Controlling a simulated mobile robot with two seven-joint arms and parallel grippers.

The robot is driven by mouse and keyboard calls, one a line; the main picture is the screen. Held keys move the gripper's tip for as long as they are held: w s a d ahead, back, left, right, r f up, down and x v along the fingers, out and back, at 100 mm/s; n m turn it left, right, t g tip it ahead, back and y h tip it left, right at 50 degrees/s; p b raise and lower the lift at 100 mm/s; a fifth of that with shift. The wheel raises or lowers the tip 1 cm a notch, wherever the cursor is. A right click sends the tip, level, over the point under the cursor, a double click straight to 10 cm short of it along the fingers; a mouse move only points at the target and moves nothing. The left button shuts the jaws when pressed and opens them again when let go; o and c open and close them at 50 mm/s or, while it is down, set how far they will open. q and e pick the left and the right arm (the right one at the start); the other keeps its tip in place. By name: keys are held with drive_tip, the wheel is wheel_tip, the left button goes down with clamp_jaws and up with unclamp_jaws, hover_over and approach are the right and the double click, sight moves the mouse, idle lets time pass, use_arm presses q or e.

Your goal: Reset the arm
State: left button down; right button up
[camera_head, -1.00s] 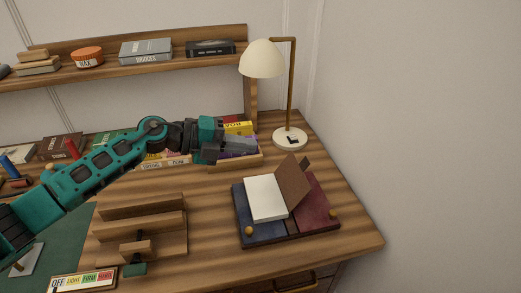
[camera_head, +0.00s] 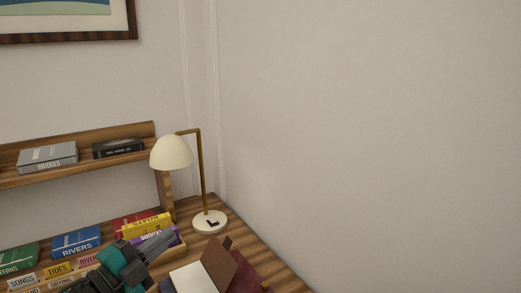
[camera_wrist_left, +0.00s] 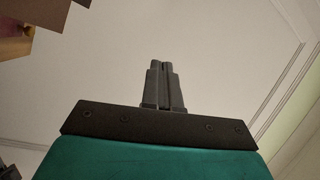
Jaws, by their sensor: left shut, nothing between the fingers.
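My left gripper (camera_head: 160,243) is low in the head view, in front of the yellow and purple books at the right end of the row. In the left wrist view its two grey fingers (camera_wrist_left: 163,85) are together with nothing between them. Behind them that view shows mostly plain pale wall.
A cream lamp (camera_head: 171,152) stands on the wooden desk (camera_head: 254,262) near the corner. An open book press or binder with white pages (camera_head: 195,279) lies right of my gripper.

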use_arm(q)
drive_tip(key=s+a+f+n+g+y, duration=0.45)
drive_tip(key=s+f+n+y, duration=0.8)
drive_tip(key=n, duration=0.45)
drive_tip(key=s+d+f+n+g+h, duration=0.1)
drive_tip(key=s+d+f+g, duration=0.2)
drive_tip(key=s, duration=0.5)
drive_tip(key=s+f+n+g+h, duration=0.1)
drive_tip(key=s+f+g, duration=0.1)
drive_tip(key=s+g, duration=0.45)
drive_tip(key=w+d+f+t+h, duration=0.1)
drive_tip(key=w+d+f+t, duration=0.2)
drive_tip(key=w+f+t, duration=0.3)
drive_tip(key=shift+f+m+t+h, duration=0.4)
drive_tip(key=shift+f+t, duration=1)
drive_tip(key=shift+f, duration=0.25)
drive_tip(key=shift+a, duration=0.1)
